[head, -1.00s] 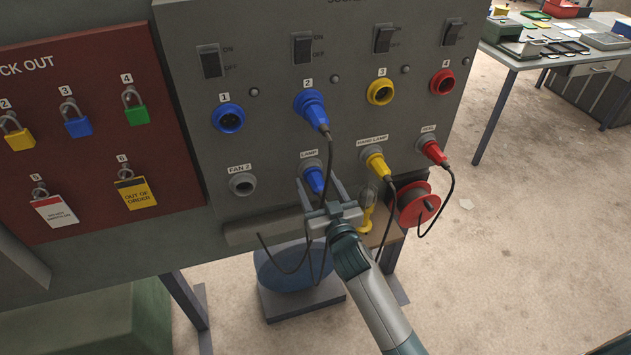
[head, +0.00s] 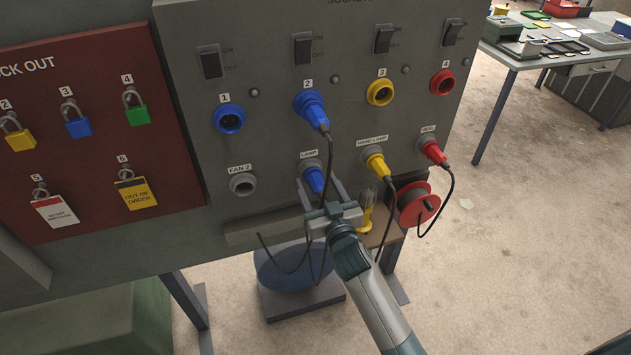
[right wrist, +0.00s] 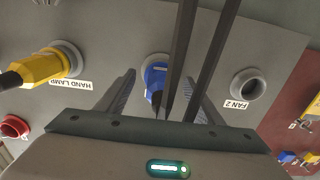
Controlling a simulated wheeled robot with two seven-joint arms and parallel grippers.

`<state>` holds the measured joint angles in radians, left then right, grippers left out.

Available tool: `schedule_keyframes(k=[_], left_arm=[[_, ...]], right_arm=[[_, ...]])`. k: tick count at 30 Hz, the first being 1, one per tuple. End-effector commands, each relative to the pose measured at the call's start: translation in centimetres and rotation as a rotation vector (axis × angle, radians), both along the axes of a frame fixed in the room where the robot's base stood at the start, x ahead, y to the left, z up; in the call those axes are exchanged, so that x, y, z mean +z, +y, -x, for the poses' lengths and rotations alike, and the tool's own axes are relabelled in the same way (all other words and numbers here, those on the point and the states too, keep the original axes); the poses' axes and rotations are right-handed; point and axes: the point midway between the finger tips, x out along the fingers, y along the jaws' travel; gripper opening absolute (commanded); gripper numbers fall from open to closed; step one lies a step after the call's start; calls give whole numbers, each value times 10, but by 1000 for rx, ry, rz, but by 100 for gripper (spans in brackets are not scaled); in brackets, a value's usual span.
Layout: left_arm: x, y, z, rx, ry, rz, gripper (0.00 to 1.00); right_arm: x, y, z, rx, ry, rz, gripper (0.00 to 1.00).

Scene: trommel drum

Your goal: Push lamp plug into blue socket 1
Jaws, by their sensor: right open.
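The blue lamp plug (head: 314,180) sits in the grey holder under the LAMP label, below socket 2. It also shows in the right wrist view (right wrist: 155,80). My right gripper (head: 319,190) is open, with its fingers on either side of the plug. In the right wrist view the gripper (right wrist: 160,95) has the plug between its fingers, with gaps beside it, and dark cables cross in front. Blue socket 1 (head: 229,119) is empty at the upper left of the grey panel. My left gripper is not in view.
Another blue plug (head: 314,113) is in socket 2, and its cable hangs past my right gripper. A yellow hand lamp plug (head: 376,163) and a red reel plug (head: 433,152) are to the right. The empty FAN 2 holder (head: 243,184) is to the left.

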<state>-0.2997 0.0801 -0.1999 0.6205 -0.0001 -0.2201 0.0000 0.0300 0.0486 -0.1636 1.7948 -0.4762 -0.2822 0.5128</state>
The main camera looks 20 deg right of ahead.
Motion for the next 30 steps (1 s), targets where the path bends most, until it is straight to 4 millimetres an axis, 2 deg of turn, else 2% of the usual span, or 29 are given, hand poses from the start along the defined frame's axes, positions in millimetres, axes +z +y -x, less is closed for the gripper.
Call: schedule_keyframes(k=[11, 14, 18, 19, 30], left_arm=[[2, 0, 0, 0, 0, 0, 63], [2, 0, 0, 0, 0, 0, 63], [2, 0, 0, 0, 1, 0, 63], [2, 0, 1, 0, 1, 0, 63], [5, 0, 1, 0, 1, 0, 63]], right_arm=[[0, 0, 0, 0, 0, 0, 61], [0, 0, 0, 0, 0, 0, 42], [0, 0, 0, 0, 0, 0, 8], [0, 0, 0, 0, -1, 0, 6], [0, 0, 7, 0, 1, -1, 6]])
